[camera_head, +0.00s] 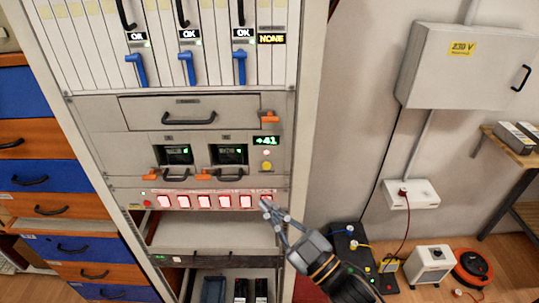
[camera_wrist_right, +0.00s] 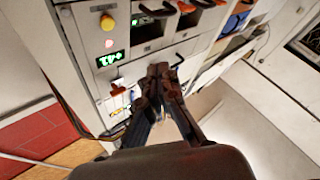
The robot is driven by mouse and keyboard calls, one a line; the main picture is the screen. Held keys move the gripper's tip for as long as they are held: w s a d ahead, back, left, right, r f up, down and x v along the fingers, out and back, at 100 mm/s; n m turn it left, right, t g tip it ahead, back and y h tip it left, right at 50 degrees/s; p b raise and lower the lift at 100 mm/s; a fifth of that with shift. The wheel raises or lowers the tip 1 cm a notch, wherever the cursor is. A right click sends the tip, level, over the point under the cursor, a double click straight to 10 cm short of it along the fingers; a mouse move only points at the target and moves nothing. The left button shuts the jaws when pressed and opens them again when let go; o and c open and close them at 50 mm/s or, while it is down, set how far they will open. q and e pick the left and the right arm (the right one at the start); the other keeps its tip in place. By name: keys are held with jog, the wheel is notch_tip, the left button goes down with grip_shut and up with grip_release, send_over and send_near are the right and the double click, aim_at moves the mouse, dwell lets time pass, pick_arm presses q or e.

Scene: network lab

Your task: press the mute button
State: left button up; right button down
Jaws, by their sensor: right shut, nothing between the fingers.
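The rack (camera_head: 310,100) carries an alarm strip with a row of lit red tiles (camera_head: 205,202). My right gripper (camera_head: 268,206) is shut and empty, with its tips in front of the right end of that strip. Whether it touches the panel I cannot tell. In the right wrist view its shut fingers (camera_wrist_right: 158,72) point at the rack front. A round yellow button (camera_head: 267,166) sits above the tips, below a green "+41" display (camera_head: 266,141). It also shows in the right wrist view (camera_wrist_right: 107,22). No label reading mute is legible, and the gripper covers the strip's right end.
Orange handles (camera_head: 269,116) stick out from the modules above. An open shelf (camera_head: 215,231) lies below the strip. A grey wall box (camera_head: 460,65) hangs at right, with black cases, a white unit and an orange reel on the floor.

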aim_at(267, 165)
jog(key=shift+w, duration=0.1)
dwell(0.3)
jog(key=shift+w+b, duration=1.2)
jog(key=shift+w, duration=3.15)
jog(key=shift+w, duration=0.1)
jog(key=shift+w, duration=0.35)
